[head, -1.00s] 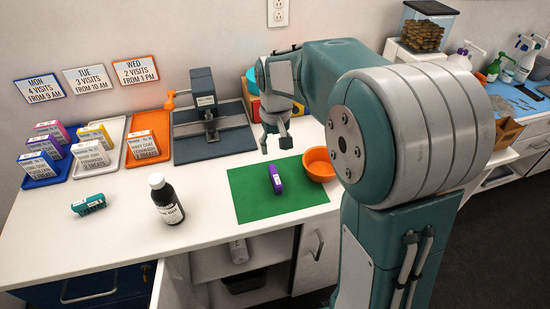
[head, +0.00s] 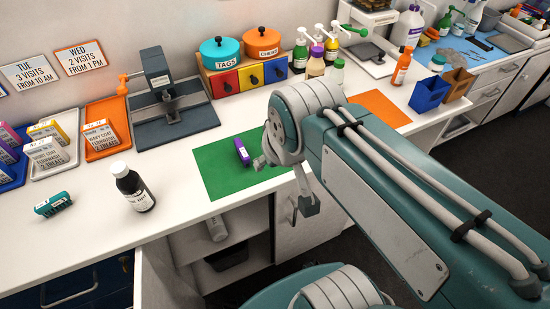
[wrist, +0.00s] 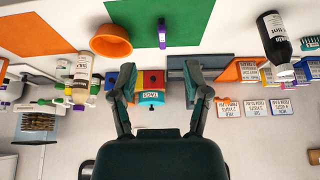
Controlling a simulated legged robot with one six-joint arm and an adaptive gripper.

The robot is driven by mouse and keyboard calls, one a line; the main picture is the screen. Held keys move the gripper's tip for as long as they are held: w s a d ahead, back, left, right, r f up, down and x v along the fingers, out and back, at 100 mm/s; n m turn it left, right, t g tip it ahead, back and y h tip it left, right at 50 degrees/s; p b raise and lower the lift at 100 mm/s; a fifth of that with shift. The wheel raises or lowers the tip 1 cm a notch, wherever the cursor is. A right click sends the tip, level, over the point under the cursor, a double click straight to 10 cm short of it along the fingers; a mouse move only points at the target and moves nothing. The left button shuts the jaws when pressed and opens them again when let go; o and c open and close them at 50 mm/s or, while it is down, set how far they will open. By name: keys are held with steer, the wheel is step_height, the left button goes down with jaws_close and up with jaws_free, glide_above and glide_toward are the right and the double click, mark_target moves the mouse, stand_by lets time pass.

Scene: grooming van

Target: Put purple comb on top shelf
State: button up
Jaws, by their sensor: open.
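The purple comb (head: 242,152) lies on the green mat (head: 215,180) on the white counter. It also shows in the wrist view (wrist: 162,35), near the top middle. My gripper (head: 287,184) is open and empty, to the right of the comb and near the counter's front edge in the head view. Its spread fingers (wrist: 160,75) show in the wrist view, apart from the comb. Below the counter is an open cabinet with shelves. A pale bottle (head: 216,228) stands on its upper shelf (head: 190,245), and a dark container (head: 230,258) is lower down.
An orange bowl (wrist: 111,42) is beside the green mat; my arm hides it in the head view. An open cabinet door (head: 155,265) juts out left of the shelves.

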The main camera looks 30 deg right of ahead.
steer(key=shift+s+f, duration=0.15)
steer(key=shift+s, duration=0.5)
steer(key=shift+o, duration=0.5)
steer(key=shift+s+f, duration=0.1)
steer(key=shift+s, duration=0.05)
steer(key=g, duration=0.5)
glide_above(244, 152)
step_height(244, 152, down, 9)
steer(key=shift+r, duration=0.15)
step_height(244, 152, down, 11)
steer(key=shift+r, duration=0.1)
jaws_close()
